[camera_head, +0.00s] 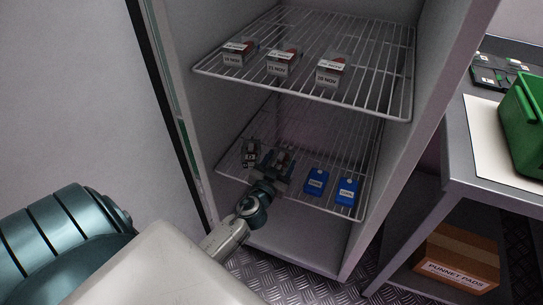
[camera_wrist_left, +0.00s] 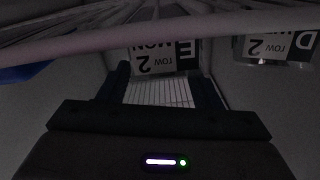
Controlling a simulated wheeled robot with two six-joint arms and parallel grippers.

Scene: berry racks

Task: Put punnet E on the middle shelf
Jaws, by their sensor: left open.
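Punnet E (camera_wrist_left: 160,58) shows its white label, marked "E MON row 2", upside down at the top middle of the left wrist view. In the head view it appears to be the small punnet (camera_head: 283,160) on the lower wire rack (camera_head: 232,168), partly hidden by my left gripper. My left gripper (camera_head: 273,178) is open. In the wrist view, its two dark fingers (camera_wrist_left: 160,88) stand left and right of the label's lower part, with bare wire between them. I cannot tell whether they reach around the punnet or stop in front of it.
Punnet D (camera_wrist_left: 275,46) stands beside E; it is probably the punnet (camera_head: 250,152) left of my gripper. Blue boxes (camera_head: 316,181) (camera_head: 347,191) stand right. The upper wire rack (camera_head: 378,85) holds three dated punnets (camera_head: 283,63). A bench (camera_head: 460,160) with a green crate (camera_head: 528,108) stands right.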

